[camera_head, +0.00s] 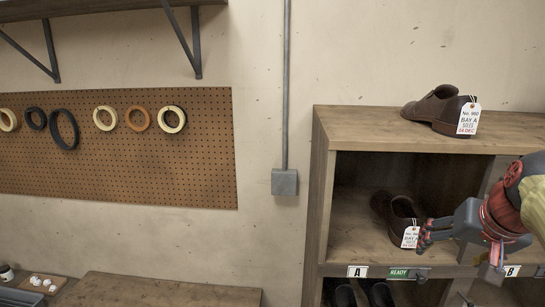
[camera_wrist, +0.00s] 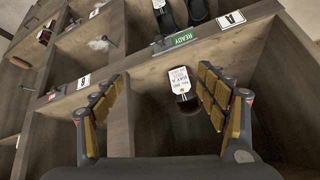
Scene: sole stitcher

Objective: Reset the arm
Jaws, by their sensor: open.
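My gripper (camera_head: 430,232) is at the right of the head view, reaching left in front of the shelf's upper compartment. In the wrist view its two padded fingers (camera_wrist: 163,95) are spread wide with nothing between the pads. A dark brown shoe with a white tag (camera_head: 402,215) sits in the compartment above label A, just left of the fingers. In the wrist view its tag (camera_wrist: 181,80) and a dark part of it show beyond the gap between the fingers. The head view does not clearly show whether the fingers touch the shoe.
The wooden shelf (camera_head: 321,190) has dividers and edges close to my gripper. Another tagged brown shoe (camera_head: 441,110) stands on top. A green READY sign (camera_head: 400,273) is on the rail, with dark shoes (camera_head: 381,295) below. A bench (camera_head: 165,290) and pegboard (camera_head: 120,175) are left.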

